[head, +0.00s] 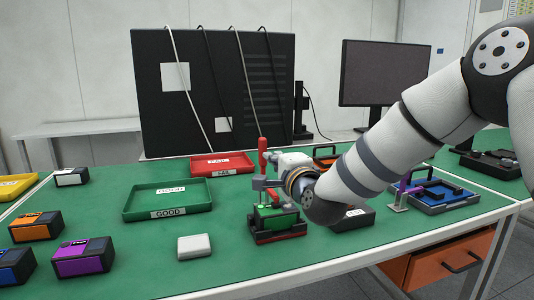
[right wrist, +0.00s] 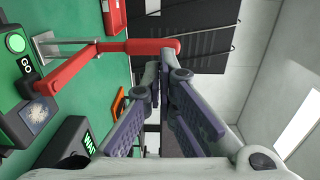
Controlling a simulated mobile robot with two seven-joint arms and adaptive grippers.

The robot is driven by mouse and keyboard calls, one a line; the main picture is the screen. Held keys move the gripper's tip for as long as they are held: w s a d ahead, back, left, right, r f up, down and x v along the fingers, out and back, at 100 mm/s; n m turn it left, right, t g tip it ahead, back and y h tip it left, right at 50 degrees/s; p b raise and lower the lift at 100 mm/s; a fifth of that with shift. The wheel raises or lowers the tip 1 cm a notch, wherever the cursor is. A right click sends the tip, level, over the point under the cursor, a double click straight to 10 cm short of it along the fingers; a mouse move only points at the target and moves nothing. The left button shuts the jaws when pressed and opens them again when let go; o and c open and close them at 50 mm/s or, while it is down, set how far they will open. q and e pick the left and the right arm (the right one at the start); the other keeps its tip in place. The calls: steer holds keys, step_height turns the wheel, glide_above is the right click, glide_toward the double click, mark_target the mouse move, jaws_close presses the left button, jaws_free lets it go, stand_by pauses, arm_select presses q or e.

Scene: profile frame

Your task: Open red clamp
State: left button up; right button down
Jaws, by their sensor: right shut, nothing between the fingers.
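The red clamp (head: 263,152) stands on a red and black fixture base (head: 276,237), with its red handle upright in the head view. A green part (head: 275,217) sits in the fixture. In the right wrist view the red handle (right wrist: 150,47) runs across the upper left, beyond the fingertips. My right gripper (head: 264,184) is beside the clamp, at about the height of the handle's lower part. Its fingers (right wrist: 163,75) are shut and hold nothing. Whether they touch the handle, I cannot tell. My left gripper is not in view.
A green GOOD tray (head: 168,213) and a red FAIL tray (head: 222,171) lie left of and behind the clamp. A white box (head: 194,246) is nearby at left. A dark WAIT box (right wrist: 68,142) and a blue tray (head: 447,207) are at right. A dark panel (head: 215,120) stands behind.

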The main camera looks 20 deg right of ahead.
mark_target(263, 149)
steer(key=w, duration=0.5)
steer(key=shift+a+f+b, duration=0.1)
steer(key=shift+f+b, duration=0.2)
steer(key=shift+b, duration=0.05)
steer(key=shift+w+r, duration=0.1)
steer(key=shift+w, duration=0.45)
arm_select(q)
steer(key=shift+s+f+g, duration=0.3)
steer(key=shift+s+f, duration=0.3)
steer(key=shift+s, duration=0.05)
arm_select(e)
steer(key=shift+r, duration=0.15)
